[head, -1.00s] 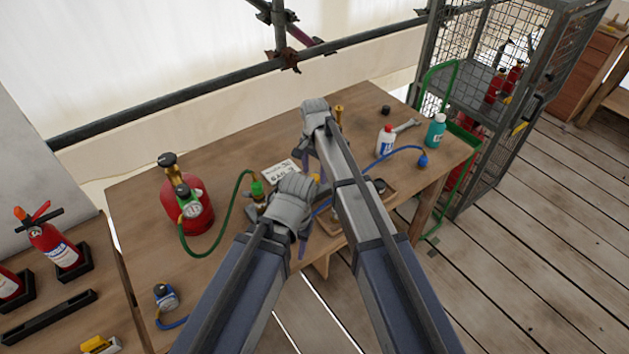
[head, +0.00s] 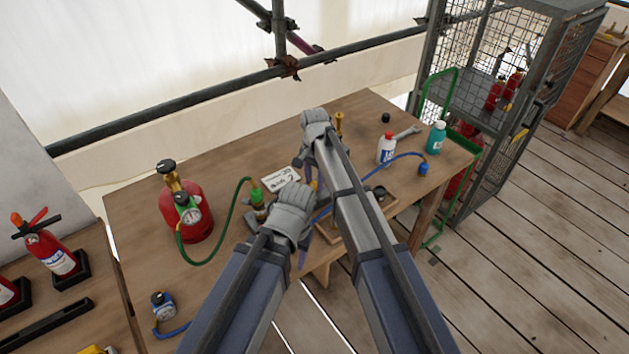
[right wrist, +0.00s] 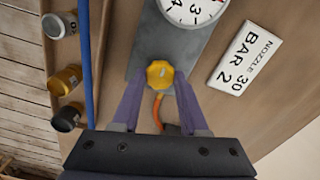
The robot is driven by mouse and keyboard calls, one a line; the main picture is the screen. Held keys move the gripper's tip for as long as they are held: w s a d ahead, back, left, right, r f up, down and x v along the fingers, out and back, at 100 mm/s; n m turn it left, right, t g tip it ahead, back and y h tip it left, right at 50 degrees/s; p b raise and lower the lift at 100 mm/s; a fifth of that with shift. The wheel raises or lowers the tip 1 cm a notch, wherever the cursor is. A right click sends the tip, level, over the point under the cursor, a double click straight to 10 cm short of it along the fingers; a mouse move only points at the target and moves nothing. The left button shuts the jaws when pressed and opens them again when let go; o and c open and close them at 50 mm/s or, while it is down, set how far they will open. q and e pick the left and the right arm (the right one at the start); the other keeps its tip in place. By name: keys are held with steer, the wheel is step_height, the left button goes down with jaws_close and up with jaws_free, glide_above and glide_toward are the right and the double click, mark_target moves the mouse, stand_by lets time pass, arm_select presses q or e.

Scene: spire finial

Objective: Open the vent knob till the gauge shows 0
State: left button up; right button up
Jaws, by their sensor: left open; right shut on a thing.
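The yellow vent knob (right wrist: 160,74) sits on a grey block below a round white gauge (right wrist: 192,8). The gauge is cut off by the top edge of the right wrist view, and I cannot read its needle. My right gripper (right wrist: 160,84) has its purple fingers shut on the knob, one on each side. In the head view my right gripper (head: 309,168) is the upper one, over the table, and it hides most of the block. My left gripper (head: 291,218) is open near the table's front edge, its fingers partly hidden by its own wrist.
A red cylinder (head: 189,216) with a green hose stands to the left. A white card (head: 281,178) lies near the block. The table's back left is clear.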

jaws_close()
steer(key=n, duration=0.5)
steer(key=shift+n, duration=0.3)
steer(key=n, duration=0.6)
steer(key=shift+n, duration=0.3)
stand_by(0.3)
steer(key=o, duration=1.1)
jaws_free()
steer(key=shift+c, duration=0.2)
